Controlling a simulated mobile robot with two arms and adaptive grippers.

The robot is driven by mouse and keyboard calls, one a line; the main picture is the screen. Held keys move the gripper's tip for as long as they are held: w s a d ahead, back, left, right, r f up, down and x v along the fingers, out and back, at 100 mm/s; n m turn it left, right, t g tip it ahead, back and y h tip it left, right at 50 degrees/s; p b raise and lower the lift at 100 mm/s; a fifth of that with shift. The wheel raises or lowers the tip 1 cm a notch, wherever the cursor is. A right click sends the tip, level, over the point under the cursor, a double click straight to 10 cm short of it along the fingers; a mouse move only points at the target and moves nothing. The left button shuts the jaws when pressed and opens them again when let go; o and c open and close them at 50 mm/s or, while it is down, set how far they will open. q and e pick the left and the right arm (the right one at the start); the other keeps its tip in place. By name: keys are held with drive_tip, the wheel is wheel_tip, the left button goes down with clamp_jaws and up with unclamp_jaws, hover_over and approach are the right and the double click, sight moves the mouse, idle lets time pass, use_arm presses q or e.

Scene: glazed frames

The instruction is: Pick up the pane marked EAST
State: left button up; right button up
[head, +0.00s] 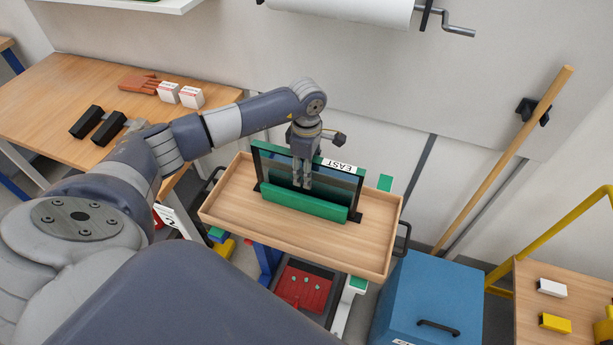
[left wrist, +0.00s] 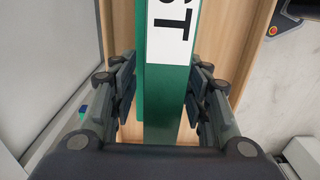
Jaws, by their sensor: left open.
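The pane marked EAST (head: 338,165) has a green edge and a white label with black letters. It stands upright in a shallow wooden tray (head: 228,203), with a lower green bar (head: 305,203) in front of it. My left gripper (head: 302,184) points down at the pane, left of the label. In the left wrist view the pane's green top edge (left wrist: 167,85) runs between the open fingers (left wrist: 162,108), with the letters "ST" showing. Gaps show on both sides of the edge. The fingers partly hide the pane in the head view. My right gripper is not in view.
A blue cabinet (head: 425,295) stands right of the tray, and a wooden pole (head: 505,160) leans on the wall behind. A workbench (head: 65,85) with boxes and black blocks is at left. A red tray (head: 305,287) lies below.

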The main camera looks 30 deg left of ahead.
use_arm(q)
drive_tip(key=c, duration=0.8)
clamp_jaws()
wheel_tip(320, 180, up, 10)
drive_tip(key=b, duration=0.3)
drive_tip(key=shift+w+r, duration=0.1)
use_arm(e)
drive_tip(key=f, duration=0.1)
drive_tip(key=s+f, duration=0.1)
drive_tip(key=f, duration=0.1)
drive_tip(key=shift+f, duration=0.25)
use_arm(q)
drive_tip(key=shift+r, duration=0.15)
wheel_tip(320, 180, up, 7)
drive_tip(key=p, duration=0.3)
drive_tip(key=shift+p, duration=0.3)
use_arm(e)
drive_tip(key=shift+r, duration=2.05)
